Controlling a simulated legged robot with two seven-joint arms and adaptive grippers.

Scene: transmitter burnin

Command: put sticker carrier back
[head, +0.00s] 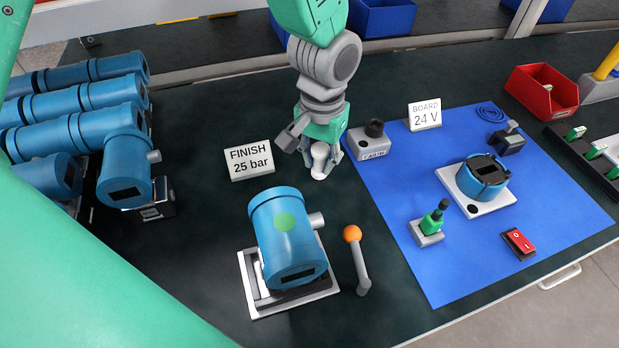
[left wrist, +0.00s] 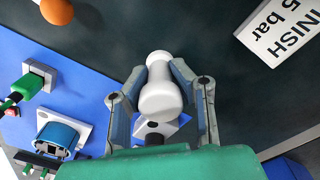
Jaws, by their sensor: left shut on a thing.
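The sticker carrier appears to be the white, rounded, knob-like piece (head: 319,160) in my left gripper (head: 318,158). In the left wrist view the white piece (left wrist: 160,95) sits between the two fingers, and the left gripper (left wrist: 160,80) is shut on it. In the head view the gripper points down over the dark bench, between the "FINISH 25 bar" sign (head: 250,159) and the grey "EARTH" block (head: 369,142). A round green sticker (head: 284,221) is on top of the blue transmitter (head: 281,245) in the front cradle. My right gripper is not in view.
An orange-knobbed lever (head: 357,262) stands right of the cradle (head: 254,297). The blue mat (head: 440,273) holds a round blue housing (head: 485,175), a green-topped plug (head: 433,220) and a red switch (head: 518,243). Several blue cylinders (head: 75,105) lie at left. A red bin (head: 541,92) stands far right.

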